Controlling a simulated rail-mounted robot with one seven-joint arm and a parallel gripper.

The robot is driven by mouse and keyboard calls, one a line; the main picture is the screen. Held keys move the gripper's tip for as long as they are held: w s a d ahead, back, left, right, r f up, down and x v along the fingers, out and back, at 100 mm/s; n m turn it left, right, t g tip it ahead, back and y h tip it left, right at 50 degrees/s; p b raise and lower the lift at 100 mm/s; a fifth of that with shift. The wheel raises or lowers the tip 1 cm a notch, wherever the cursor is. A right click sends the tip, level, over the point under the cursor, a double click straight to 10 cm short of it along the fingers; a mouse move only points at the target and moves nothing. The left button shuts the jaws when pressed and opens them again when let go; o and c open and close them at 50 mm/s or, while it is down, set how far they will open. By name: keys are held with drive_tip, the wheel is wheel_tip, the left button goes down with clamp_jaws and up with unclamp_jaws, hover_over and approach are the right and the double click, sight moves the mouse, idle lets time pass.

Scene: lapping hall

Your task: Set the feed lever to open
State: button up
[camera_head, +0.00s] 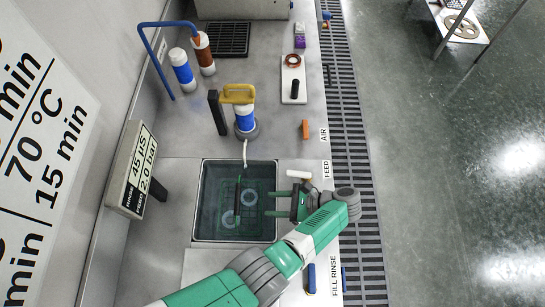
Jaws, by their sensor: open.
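The feed lever (298,173) is a short white handle lying crosswise beside the black-on-white FEED label (327,169) near the counter's right edge. My gripper (269,203) reaches left with its two green fingers apart, over the right part of the sunken basin. It is just below the white lever in the picture and holds nothing. The gripper body partly crowds the area under the lever, and I cannot tell their height difference.
An orange lever (305,129) sits by the AIR label, and a blue lever (311,278) by FILL RINSE. The basin (198,215) holds round parts. A blue-and-white cylinder with a yellow handle (238,94) stands above it. A floor grating (345,110) runs along the right.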

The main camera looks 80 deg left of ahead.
sight(295, 172)
drive_tip(key=shift+s+d, duration=0.65)
drive_tip(key=shift+s, duration=0.05)
